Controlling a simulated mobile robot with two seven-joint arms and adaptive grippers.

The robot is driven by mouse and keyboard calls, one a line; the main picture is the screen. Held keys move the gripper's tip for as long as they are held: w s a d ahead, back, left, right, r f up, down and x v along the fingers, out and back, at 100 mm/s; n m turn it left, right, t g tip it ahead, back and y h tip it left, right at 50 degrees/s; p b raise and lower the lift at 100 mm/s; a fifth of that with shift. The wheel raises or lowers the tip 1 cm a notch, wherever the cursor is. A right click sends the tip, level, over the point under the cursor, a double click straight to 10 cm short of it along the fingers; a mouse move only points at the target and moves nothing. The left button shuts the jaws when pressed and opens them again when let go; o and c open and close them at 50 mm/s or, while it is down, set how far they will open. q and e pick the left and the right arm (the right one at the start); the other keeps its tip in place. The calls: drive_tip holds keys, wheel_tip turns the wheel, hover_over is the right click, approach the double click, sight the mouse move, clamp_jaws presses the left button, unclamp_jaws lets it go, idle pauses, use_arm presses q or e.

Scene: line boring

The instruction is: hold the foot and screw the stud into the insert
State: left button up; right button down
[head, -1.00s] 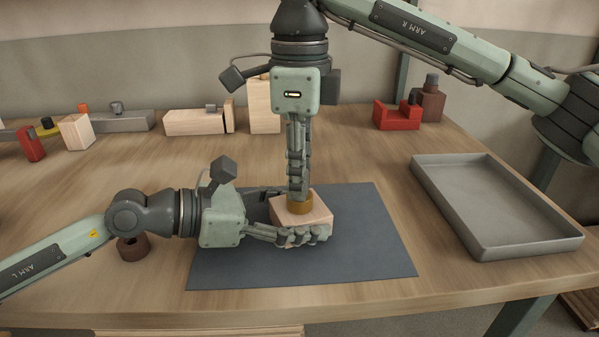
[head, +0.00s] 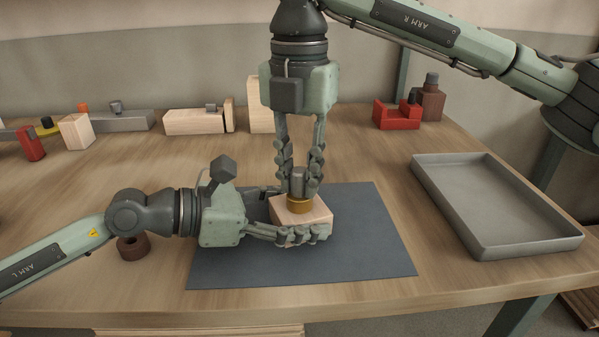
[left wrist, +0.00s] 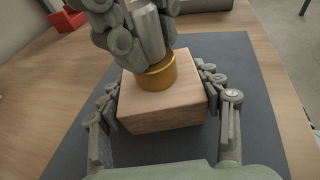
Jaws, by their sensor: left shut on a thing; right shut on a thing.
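The foot, a pale wooden block (head: 287,215), sits on the dark mat with a brass insert (head: 301,205) on its top. It also shows in the left wrist view (left wrist: 165,112). My left gripper (head: 296,214) is shut on the block's two sides. The grey stud (head: 298,178) stands upright in the brass insert, and its lower end is hidden there. It shows in the left wrist view (left wrist: 147,32) too. My right gripper (head: 299,186) points straight down from above and is shut on the stud, with a finger on either side.
The dark mat (head: 370,250) lies under the block. An empty grey tray (head: 520,248) is on the right. Wooden blocks (head: 195,122), a red part (head: 396,116) and a brown part (head: 432,103) stand at the back.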

sight(299, 170)
use_arm(q)
drive_tip(key=shift+f, duration=0.1)
use_arm(e)
drive_tip(key=shift+m, duration=0.6)
drive_tip(key=c, duration=1.3)
unclamp_jaws()
drive_tip(key=shift+o, duration=0.7)
drive_tip(key=o, duration=1.2)
drive_tip(key=shift+c, duration=0.2)
drive_tip(key=shift+r, duration=0.1)
drive_tip(key=shift+r, duration=4.4)
